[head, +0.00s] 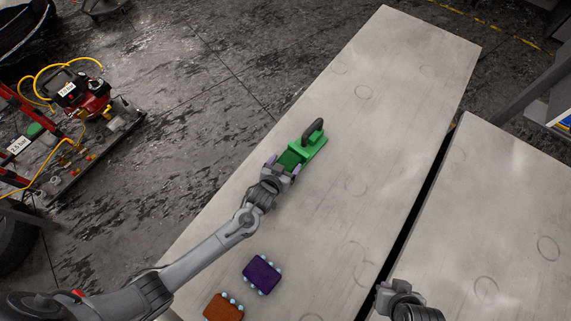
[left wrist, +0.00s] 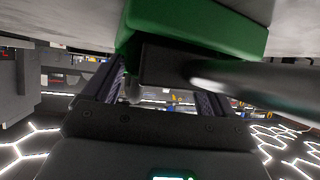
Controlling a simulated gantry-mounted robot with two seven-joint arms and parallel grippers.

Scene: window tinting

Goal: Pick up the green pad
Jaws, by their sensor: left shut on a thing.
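The green pad (head: 313,147) has a dark raised handle (head: 313,130) and is near the middle of the left pale table (head: 380,75). My left gripper (head: 285,169) reaches it from the lower left and is shut on its near end. In the left wrist view the green pad (left wrist: 195,22) fills the top, with a dark part below it between my left fingers (left wrist: 155,88). I cannot tell whether the pad touches the table. My right gripper (head: 383,290) is at the bottom edge, away from the pad; its jaw opening is unclear.
A purple block (head: 262,275) and an orange-brown block (head: 223,308), both with pale round knobs, lie on the table near my left forearm. A dark gap separates the second table (head: 500,220). The table beyond the pad is clear. Red equipment (head: 90,97) stands on the floor at left.

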